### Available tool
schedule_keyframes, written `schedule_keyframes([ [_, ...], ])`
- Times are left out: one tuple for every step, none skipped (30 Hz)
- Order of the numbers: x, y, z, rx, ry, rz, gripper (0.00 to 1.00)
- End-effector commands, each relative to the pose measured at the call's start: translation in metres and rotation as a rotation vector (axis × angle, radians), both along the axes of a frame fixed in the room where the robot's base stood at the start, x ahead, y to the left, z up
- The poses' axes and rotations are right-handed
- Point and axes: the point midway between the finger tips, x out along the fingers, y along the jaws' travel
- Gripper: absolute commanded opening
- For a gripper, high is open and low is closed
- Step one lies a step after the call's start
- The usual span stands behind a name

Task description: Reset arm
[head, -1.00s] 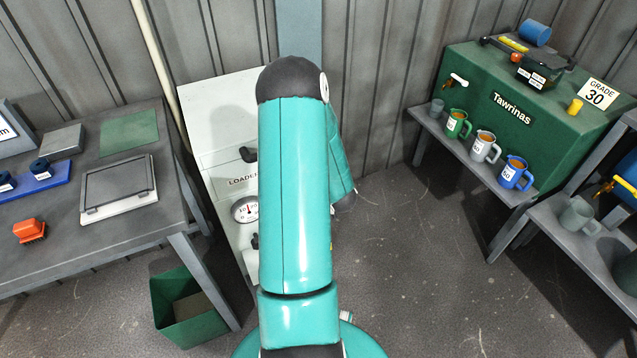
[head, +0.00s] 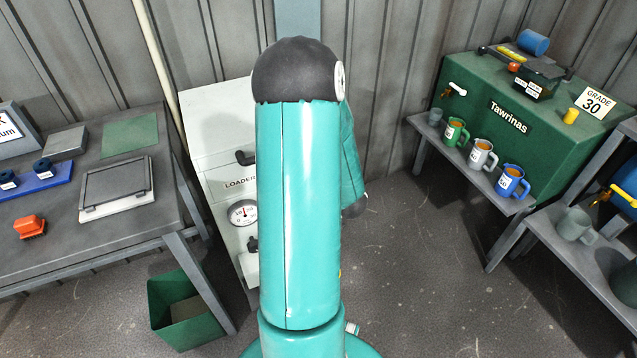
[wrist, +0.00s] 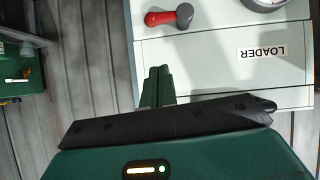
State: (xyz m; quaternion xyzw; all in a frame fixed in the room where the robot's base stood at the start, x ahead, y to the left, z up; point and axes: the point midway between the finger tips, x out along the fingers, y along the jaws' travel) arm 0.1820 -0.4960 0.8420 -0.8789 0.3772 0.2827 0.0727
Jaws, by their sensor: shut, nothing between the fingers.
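My gripper (wrist: 160,76) shows in the wrist view. Its narrow dark green fingers lie side by side, shut and empty. Beyond the fingertips is the white cabinet marked LOADER (wrist: 210,60), which looks upside down in this view, with a red-ended lever (wrist: 168,17) and part of a round gauge. In the head view my raised teal arm fills the middle and hides my gripper. The loader (head: 222,125) stands behind the arm to its left, with its dial and dark handles partly covered.
A grey workbench (head: 95,230) stands at the left, with a green bin (head: 183,310) below it. At the right, a green Tawrinas tank (head: 500,110) stands behind a shelf of jugs, including a blue jug (head: 513,183). The floor (head: 420,280) between arm and shelf is clear.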

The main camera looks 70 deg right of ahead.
Motion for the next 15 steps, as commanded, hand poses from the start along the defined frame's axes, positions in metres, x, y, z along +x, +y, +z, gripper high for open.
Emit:
schedule_keyframes([
  [-0.0031, 0.004, 0.004, 0.0, -0.001, 0.001, 0.0],
  [-0.0047, 0.0057, 0.0056, 0.0, -0.001, 0.001, 0.0],
  [-0.0067, 0.0075, 0.0074, -0.001, -0.002, 0.001, 0.0],
  [-0.008, 0.0087, 0.0082, 0.0, -0.001, 0.001, 0.0],
  [-0.009, 0.0098, 0.0087, 0.0, -0.001, 0.001, 0.0],
  [-0.01, 0.0105, 0.0091, 0.0, 0.0, 0.001, 0.0],
  [-0.0104, 0.011, 0.0092, 0.001, -0.001, 0.002, 0.0],
  [-0.0108, 0.0111, 0.0092, 0.001, -0.001, 0.002, 0.0],
  [-0.011, 0.0112, 0.0093, 0.001, -0.001, 0.002, 0.0],
  [-0.0111, 0.0112, 0.0092, 0.001, -0.001, 0.002, 0.0],
  [-0.0113, 0.0112, 0.0092, 0.001, -0.001, 0.002, 0.0],
  [-0.0116, 0.0111, 0.0091, 0.001, -0.001, 0.002, 0.0],
  [-0.0119, 0.0112, 0.0091, 0.001, -0.001, 0.002, 0.0],
  [-0.0121, 0.0112, 0.0091, 0.001, -0.001, 0.002, 0.0],
  [-0.0123, 0.0111, 0.0092, 0.001, -0.001, 0.002, 0.0],
])
